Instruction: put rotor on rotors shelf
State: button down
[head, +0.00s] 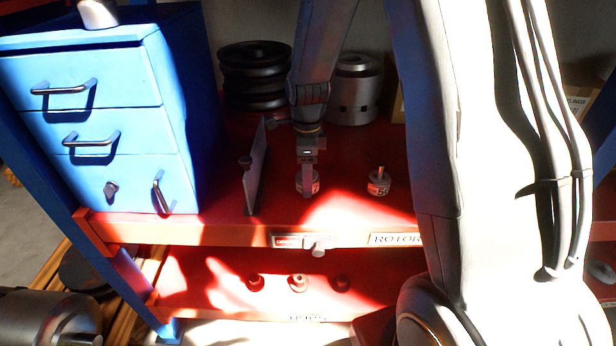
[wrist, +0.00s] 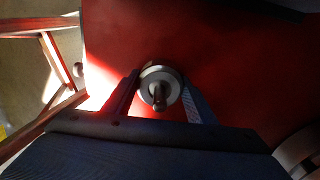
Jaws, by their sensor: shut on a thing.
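The red shelf (head: 345,212) has a front label reading "ROTOR" (head: 395,239), partly hidden by my arm. A similar small silver piece with a labelled side (head: 378,183) stands to the right of my gripper.
A thin upright divider (head: 256,172) stands left of my gripper. A blue drawer cabinet (head: 100,110) fills the left. Black stacked discs (head: 253,75) and a silver cylinder (head: 355,88) stand behind. A lower red shelf (head: 215,290) holds small knobbed pieces (head: 298,283).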

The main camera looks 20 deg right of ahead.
jog(key=shift+f, duration=0.2)
jog(key=c, duration=0.8)
grip_release()
jog(key=shift+o, duration=0.2)
notch_tip(320, 180, up, 12)
jog(key=shift+b, duration=1.25)
jog(key=s+f+n, duration=0.3)
jog(key=s+n, duration=0.5)
jog(key=n, duration=0.2)
jog(key=s+f+n, duration=0.3)
jog(key=s+n, duration=0.6)
jog(key=n, duration=0.2)
jog(key=shift+s+f+n+t, duration=0.15)
jog(key=shift+n+t, duration=0.15)
jog(key=shift+t, duration=0.1)
